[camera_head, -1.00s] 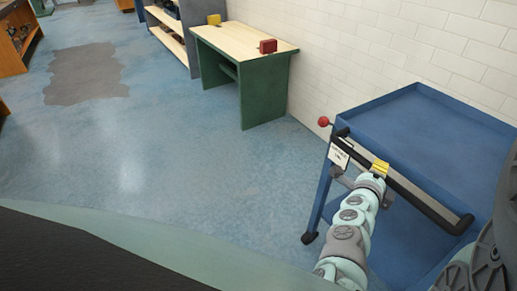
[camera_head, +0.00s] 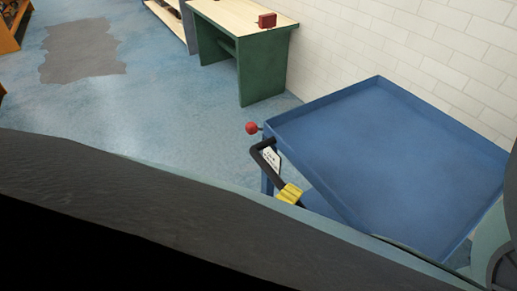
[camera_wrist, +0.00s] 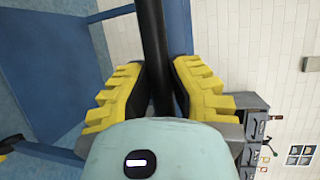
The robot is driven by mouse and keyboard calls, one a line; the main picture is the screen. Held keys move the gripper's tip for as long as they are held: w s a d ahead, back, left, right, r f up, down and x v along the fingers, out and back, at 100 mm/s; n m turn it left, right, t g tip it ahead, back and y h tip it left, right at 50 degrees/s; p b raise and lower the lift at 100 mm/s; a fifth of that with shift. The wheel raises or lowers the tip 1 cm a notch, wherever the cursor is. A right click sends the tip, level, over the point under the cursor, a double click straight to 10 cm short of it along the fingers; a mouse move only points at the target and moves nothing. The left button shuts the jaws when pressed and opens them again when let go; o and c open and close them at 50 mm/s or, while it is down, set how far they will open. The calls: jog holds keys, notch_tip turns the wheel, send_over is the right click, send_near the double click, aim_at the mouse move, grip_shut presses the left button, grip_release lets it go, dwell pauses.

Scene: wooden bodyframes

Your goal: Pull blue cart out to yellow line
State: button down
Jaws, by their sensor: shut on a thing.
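The blue cart (camera_head: 400,165) stands at the right in the head view, its flat top tray empty. A black handle bar (camera_head: 262,157) with a white tag (camera_head: 271,158) runs along its near side; much of it is hidden behind my own body. A red knob (camera_head: 252,128) sits at the tray's left corner. My gripper (camera_head: 289,194) shows its yellow fingers at the handle. In the wrist view, my gripper (camera_wrist: 158,90) has its yellow fingers on either side of the black handle bar (camera_wrist: 153,40), shut on it. No yellow line is in view.
A green workbench (camera_head: 250,65) with a light wooden top and a red vise (camera_head: 267,20) stands against the white brick wall (camera_head: 345,40) beyond the cart. Blue floor (camera_head: 165,110) is open at the left, with a grey patch (camera_head: 85,50).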

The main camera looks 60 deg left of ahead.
jog(key=shift+s+a+f, duration=0.1)
jog(key=shift+s+f, duration=0.05)
jog(key=shift+s, duration=1)
jog(key=c, duration=0.8)
grip_release()
jog(key=shift+a, duration=0.1)
jog(key=shift+c, duration=0.2)
jog(key=shift+w, duration=0.1)
jog(key=v, duration=1.2)
jog(key=shift+r, duration=0.2)
